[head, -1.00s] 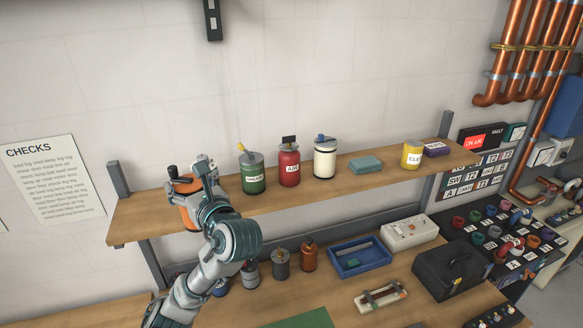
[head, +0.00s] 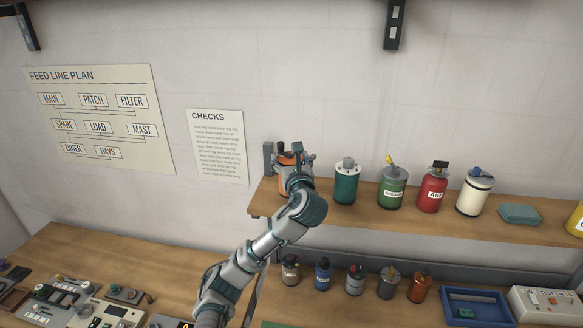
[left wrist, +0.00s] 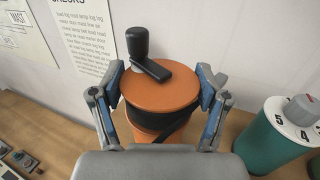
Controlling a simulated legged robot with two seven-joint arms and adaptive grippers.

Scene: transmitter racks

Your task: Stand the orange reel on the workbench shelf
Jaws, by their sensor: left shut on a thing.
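The orange reel (left wrist: 160,92) has a black crank handle on top and a dark band around its middle. It is upright between the two fingers of my left gripper (left wrist: 162,100), which is shut on it. In the head view the reel (head: 283,184) is at the left end of the workbench shelf (head: 420,222), mostly hidden behind my left gripper (head: 293,170). I cannot tell whether its base touches the shelf. A teal canister with a numbered grey knob (head: 346,185) stands just right of it. My right gripper is not in view.
A green canister (head: 392,190), a red AIR canister (head: 432,190) and a white canister (head: 474,195) stand farther right on the shelf. Several small bottles stand on the bench below, beside a blue tray (head: 477,305).

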